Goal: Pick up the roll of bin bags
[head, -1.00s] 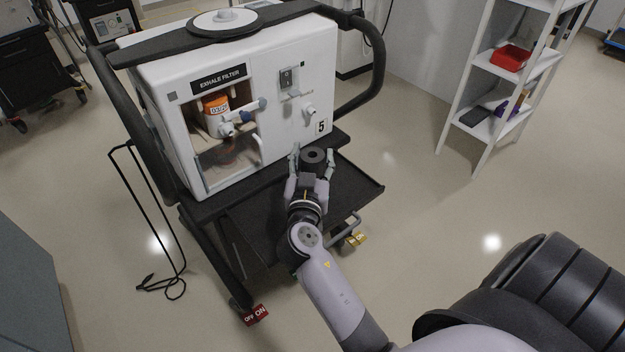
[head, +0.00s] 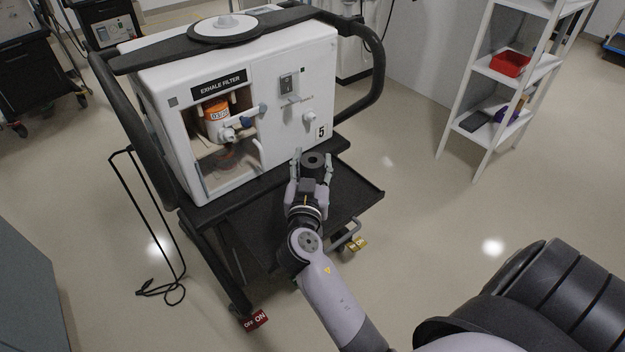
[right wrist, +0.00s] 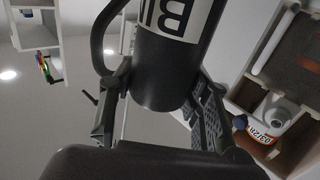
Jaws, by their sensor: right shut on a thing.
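The roll of bin bags is a dark grey cylinder (head: 314,160) with a hole in its top end, upright above the black tray of the ventilator cart. In the right wrist view the roll (right wrist: 160,70) shows a white label with large black letters, partly cut off by the frame. My right gripper (head: 313,170) has its two fingers on either side of the roll and is shut on it. In the right wrist view the fingers (right wrist: 160,100) flank the roll. Whether the roll touches the tray is hard to tell. My left gripper is not in view.
The white ventilator (head: 300,130) marked 5 stands on the cart close behind the roll. The cart's black tray (head: 355,190) is bare to the right. A white shelf unit (head: 485,66) with a red bin (head: 510,62) stands at the right. Open floor lies between.

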